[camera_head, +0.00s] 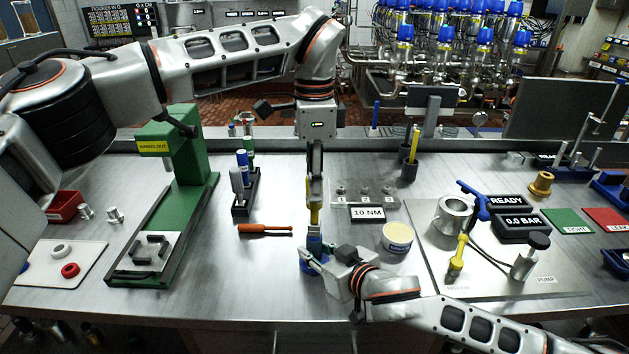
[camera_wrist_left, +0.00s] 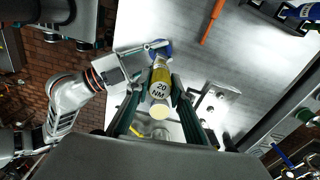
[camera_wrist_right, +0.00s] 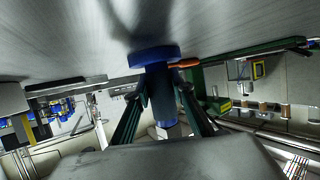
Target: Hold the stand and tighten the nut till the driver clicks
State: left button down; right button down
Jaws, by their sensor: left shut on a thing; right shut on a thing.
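My left gripper (camera_head: 315,182) is shut on a yellow driver (camera_head: 314,214) and holds it upright, point down. In the left wrist view the driver (camera_wrist_left: 160,78) bears the label "20 NM". The blue stand (camera_head: 308,266) is on the table directly under the driver. My right gripper (camera_head: 322,254) comes in low from the right and is shut on the stand. The right wrist view shows the stand's blue post (camera_wrist_right: 160,90) between the fingers and its round base (camera_wrist_right: 155,57). The nut is hidden, and I cannot tell whether the driver touches it.
An orange-handled tool (camera_head: 265,229) lies left. A green press (camera_head: 190,165) stands farther left, and a grey pump board (camera_head: 450,285) lies right.

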dwell(0.3)
pick_arm(q)
jog(key=shift+m, duration=2.3)
jog(key=n, duration=0.3)
jog(key=shift+n, duration=0.3)
jog(key=shift+r, duration=3)
pick_arm(e)
jog(key=c, duration=1.6)
grip_release()
jog(key=shift+c, duration=0.2)
